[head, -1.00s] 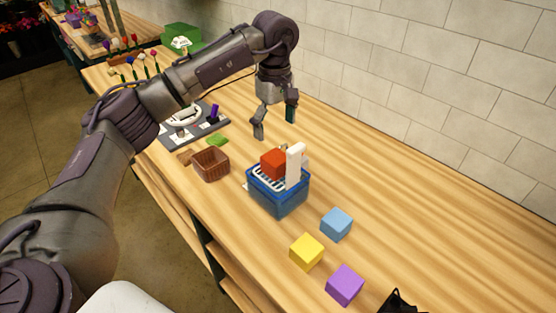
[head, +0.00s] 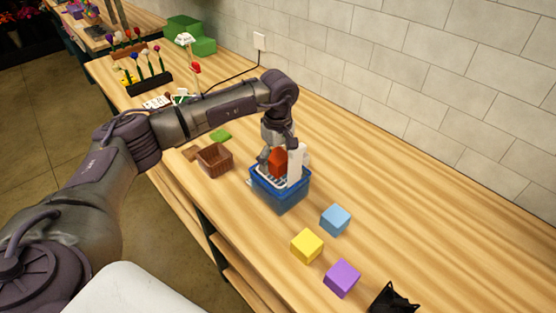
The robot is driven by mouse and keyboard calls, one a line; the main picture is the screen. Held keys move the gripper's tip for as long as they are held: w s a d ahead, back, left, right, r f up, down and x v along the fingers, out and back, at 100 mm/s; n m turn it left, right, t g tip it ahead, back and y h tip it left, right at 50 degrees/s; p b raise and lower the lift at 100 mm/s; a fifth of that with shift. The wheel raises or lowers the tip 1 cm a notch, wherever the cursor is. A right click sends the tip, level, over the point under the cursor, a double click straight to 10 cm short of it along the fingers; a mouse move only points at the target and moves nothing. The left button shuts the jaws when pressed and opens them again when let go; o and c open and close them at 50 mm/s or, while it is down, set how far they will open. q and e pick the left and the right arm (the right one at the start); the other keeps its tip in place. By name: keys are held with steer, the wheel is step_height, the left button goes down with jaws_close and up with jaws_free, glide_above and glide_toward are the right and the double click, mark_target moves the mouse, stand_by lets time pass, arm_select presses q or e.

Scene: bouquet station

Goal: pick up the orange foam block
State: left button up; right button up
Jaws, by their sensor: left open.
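The orange-red foam block (head: 277,162) sits on the white rack in the top of a blue bin (head: 279,196), beside an upright white piece (head: 296,165). My left gripper (head: 277,154) is open and pointing down at the block. One finger shows to the left of the block, and the other is close to its upper right, near the white piece. I cannot tell whether the fingers touch the block. My right gripper is not in view.
A blue cube (head: 335,219), a yellow cube (head: 307,245) and a purple cube (head: 342,278) lie in front of the bin. A brown basket (head: 214,161) stands to its left. A black object (head: 394,298) is at the bottom edge. The table's right side is clear.

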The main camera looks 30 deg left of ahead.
arm_select(q)
steer(key=shift+r, duration=0.1)
steer(key=c, duration=1.5)
